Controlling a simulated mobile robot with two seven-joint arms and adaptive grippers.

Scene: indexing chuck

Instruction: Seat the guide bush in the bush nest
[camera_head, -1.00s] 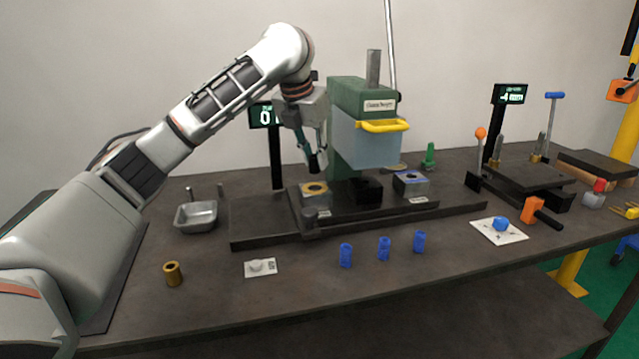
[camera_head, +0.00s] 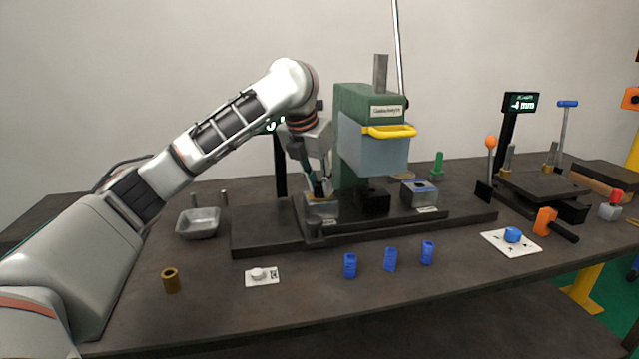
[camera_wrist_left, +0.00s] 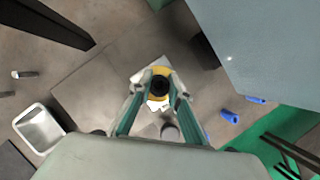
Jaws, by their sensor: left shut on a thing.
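My left gripper (camera_head: 319,190) is down at the bush nest (camera_head: 321,213), a grey block at the left of the green press's dark base. In the left wrist view, the left gripper (camera_wrist_left: 161,88) is shut on the guide bush (camera_wrist_left: 160,87), a round piece with a dark centre. A yellow ring shows around it above the grey nest (camera_wrist_left: 152,104). I cannot tell where the bush ends and the nest's ring begins, or how deep the bush sits. The fingers hide most of it in the head view. My right gripper is not in view.
The press head (camera_head: 373,145) stands close to the right of my gripper. A blue-topped block (camera_head: 420,192) is further right on the base. A metal tray (camera_head: 198,223) is left.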

